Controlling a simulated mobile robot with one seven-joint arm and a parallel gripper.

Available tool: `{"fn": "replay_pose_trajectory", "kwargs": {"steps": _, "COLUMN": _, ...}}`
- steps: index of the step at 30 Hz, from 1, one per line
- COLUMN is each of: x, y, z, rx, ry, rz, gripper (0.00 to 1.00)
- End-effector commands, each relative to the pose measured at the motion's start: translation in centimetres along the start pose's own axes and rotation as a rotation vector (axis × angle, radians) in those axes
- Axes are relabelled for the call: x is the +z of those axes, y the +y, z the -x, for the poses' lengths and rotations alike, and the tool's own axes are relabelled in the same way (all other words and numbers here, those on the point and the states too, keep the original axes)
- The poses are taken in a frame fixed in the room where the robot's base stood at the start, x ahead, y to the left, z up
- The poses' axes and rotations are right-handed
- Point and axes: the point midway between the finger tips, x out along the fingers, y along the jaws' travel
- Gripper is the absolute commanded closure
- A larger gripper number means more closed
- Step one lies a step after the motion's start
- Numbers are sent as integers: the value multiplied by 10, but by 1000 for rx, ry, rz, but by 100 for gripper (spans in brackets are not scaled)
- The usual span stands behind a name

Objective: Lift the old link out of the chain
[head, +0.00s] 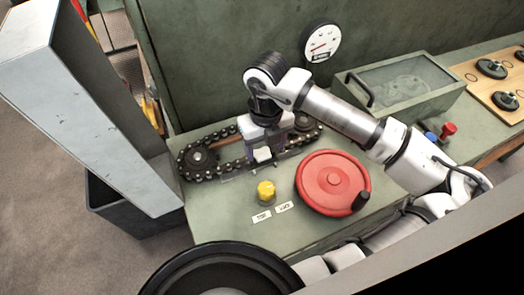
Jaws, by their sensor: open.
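The chain (222,134) runs as a loop around two dark sprockets, one at the left (199,157) and one at the right, on the green bench. My gripper (262,155) points down over the middle of the chain, with its fingers around the front run. The jaws are open. The old link cannot be told apart from the other links at this size. My gripper and wrist hide part of the chain's middle and the back run.
A red handwheel (333,182) and a yellow knob (266,190) with two small labels stand in front. A lidded green box (400,90) is at the right, beyond my arm. A wooden board (497,88) holds dark discs. A dark bin (125,212) is at left.

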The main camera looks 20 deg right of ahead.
Motion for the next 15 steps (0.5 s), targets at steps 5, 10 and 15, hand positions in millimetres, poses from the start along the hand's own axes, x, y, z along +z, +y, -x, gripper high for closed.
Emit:
{"fn": "replay_pose_trajectory", "kwargs": {"steps": 5, "x": 1, "y": 1, "z": -23, "rx": 4, "ry": 2, "rz": -2, "gripper": 38}}
{"fn": "replay_pose_trajectory", "kwargs": {"steps": 10, "x": 1, "y": 1, "z": -36, "rx": 1, "ry": 0, "rz": -1, "gripper": 38}}
{"fn": "replay_pose_trajectory", "kwargs": {"steps": 15, "x": 1, "y": 1, "z": -37, "rx": 0, "ry": 0, "rz": -1, "gripper": 38}}
